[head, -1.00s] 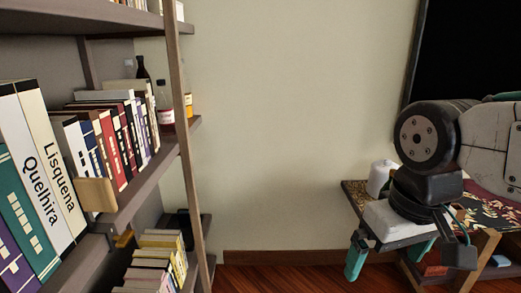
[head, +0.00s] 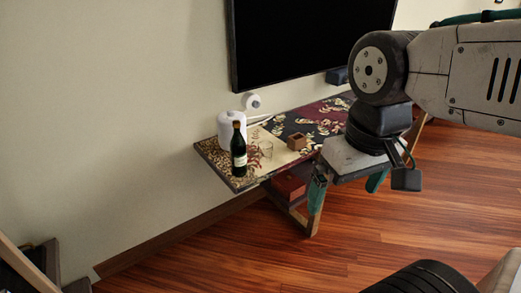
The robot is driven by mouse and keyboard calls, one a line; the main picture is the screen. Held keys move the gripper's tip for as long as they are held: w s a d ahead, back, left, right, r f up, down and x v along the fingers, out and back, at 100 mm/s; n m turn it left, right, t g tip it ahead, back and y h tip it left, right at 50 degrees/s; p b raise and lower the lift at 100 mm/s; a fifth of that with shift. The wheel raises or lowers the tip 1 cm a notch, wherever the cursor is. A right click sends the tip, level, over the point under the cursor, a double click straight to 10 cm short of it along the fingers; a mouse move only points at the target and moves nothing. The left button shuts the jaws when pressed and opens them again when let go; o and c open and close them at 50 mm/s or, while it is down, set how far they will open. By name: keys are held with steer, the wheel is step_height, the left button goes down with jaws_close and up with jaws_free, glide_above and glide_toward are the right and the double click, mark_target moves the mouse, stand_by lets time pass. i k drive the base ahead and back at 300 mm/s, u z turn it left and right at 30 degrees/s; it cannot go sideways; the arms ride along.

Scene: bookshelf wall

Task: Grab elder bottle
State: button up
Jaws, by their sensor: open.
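A dark bottle (head: 239,162) with a pale label stands upright on the near left end of a low patterned table (head: 215,158). The label is too small to read, so I cannot tell whether it is the elder bottle. My gripper (head: 346,190) is open, with its teal fingers pointing down. It appears to the right of the bottle in the picture, apart from it, and nothing shows between the fingers.
A white paper roll (head: 228,128) stands behind the bottle. A clear glass (head: 266,150) and a small wooden box (head: 297,142) are to its right. A dark screen (head: 300,45) hangs above. Shelf parts (head: 40,268) fill the lower left. Wooden floor (head: 220,245) is open in front.

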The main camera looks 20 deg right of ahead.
mark_target(238, 145)
steer(key=u, duration=0.9)
steer(key=i, duration=0.35)
steer(key=z, duration=1)
